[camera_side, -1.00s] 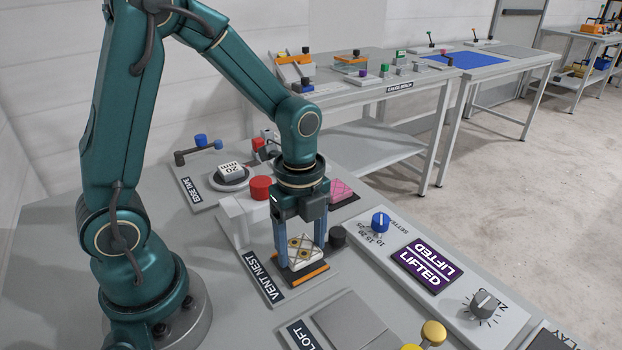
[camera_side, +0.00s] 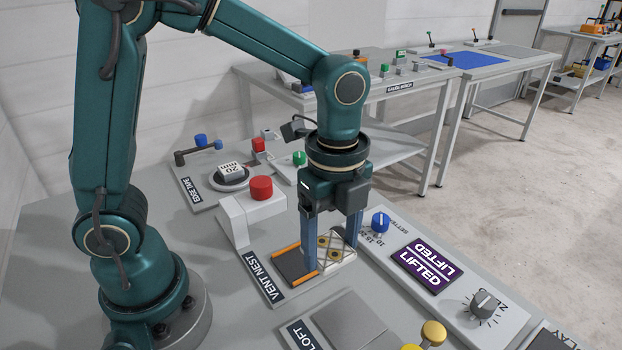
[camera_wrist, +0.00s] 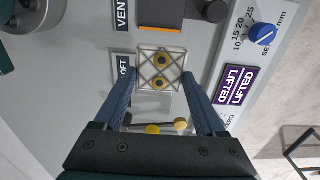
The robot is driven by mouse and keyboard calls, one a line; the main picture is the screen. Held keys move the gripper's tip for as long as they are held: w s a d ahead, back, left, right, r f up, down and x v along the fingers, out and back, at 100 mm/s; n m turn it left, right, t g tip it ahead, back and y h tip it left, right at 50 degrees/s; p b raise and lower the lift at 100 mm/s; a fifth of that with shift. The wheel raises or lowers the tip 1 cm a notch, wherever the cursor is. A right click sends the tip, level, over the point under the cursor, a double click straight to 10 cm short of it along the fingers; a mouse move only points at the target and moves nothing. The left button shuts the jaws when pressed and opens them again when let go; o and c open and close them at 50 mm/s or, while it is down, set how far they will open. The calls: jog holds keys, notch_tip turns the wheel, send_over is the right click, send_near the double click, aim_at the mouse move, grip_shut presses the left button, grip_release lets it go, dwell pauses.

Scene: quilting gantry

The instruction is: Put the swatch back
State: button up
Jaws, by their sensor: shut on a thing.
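The swatch (camera_side: 334,244) is a white square with dark crossing lines and yellow round spots. It also shows in the wrist view (camera_wrist: 162,68). My gripper (camera_side: 331,254) is shut on it, one blue-grey finger at each side; both fingers show in the wrist view (camera_wrist: 161,77). The vent nest (camera_side: 291,265) is a dark plate with orange rails, bare in its visible part. The swatch is just right of the nest in the side view; I cannot tell how high it is held. The nest also shows at the top of the wrist view (camera_wrist: 161,12).
A red-capped block (camera_side: 261,188) stands behind the nest. The blue settle knob (camera_side: 380,221) and the purple display reading LIFTED (camera_side: 427,263) lie to the right. The grey loft plate (camera_side: 349,319) and yellow knobs (camera_side: 433,332) are in front.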

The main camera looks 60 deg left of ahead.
send_over(353, 326)
notch_tip(353, 326, down, 4)
jog(key=shift+r, duration=0.1)
jog(key=shift+f, duration=2)
jog(key=shift+f, duration=0.2)
jog(key=o, duration=1.4)
jog(key=shift+r, duration=0.1)
